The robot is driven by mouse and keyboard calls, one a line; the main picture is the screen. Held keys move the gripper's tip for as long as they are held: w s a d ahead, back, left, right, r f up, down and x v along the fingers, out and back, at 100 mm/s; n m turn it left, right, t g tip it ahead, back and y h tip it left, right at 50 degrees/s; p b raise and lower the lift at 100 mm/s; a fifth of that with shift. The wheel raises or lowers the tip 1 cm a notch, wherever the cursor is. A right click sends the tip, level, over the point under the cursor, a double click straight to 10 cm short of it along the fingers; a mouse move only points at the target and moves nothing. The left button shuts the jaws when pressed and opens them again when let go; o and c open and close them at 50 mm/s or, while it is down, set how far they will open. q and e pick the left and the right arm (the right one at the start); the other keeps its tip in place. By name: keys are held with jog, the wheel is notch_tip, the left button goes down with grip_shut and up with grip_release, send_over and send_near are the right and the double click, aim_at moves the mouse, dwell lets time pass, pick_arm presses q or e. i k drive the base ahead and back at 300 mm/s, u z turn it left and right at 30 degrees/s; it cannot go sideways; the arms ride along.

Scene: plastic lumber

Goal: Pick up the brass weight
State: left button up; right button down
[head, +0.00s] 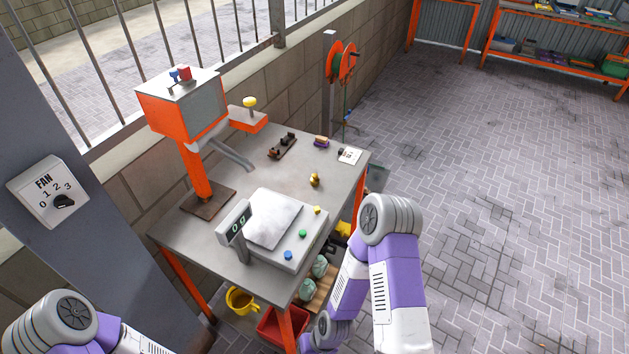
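The brass weight (314,180) is a small gold-coloured piece standing upright on the grey table (345,192), right of the middle and behind the scale. Nothing touches it. The scale (272,222) has a pale square plate and a small display on a post at its left. My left arm comes in at the bottom left corner and my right arm at the bottom, right of the table. Both arms are apart from the weight. Neither gripper's fingers show in this view.
An orange machine (182,110) with a grey spout stands at the table's back left. A dark rack (282,146), a brush (321,141) and a white card (349,155) lie at the far end. Paved floor at right is clear.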

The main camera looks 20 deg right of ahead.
aim_at(314, 181)
jog(key=u, duration=2.1)
jog(key=k, duration=1.1)
jog(key=z, duration=1.45)
jog(key=i, duration=1)
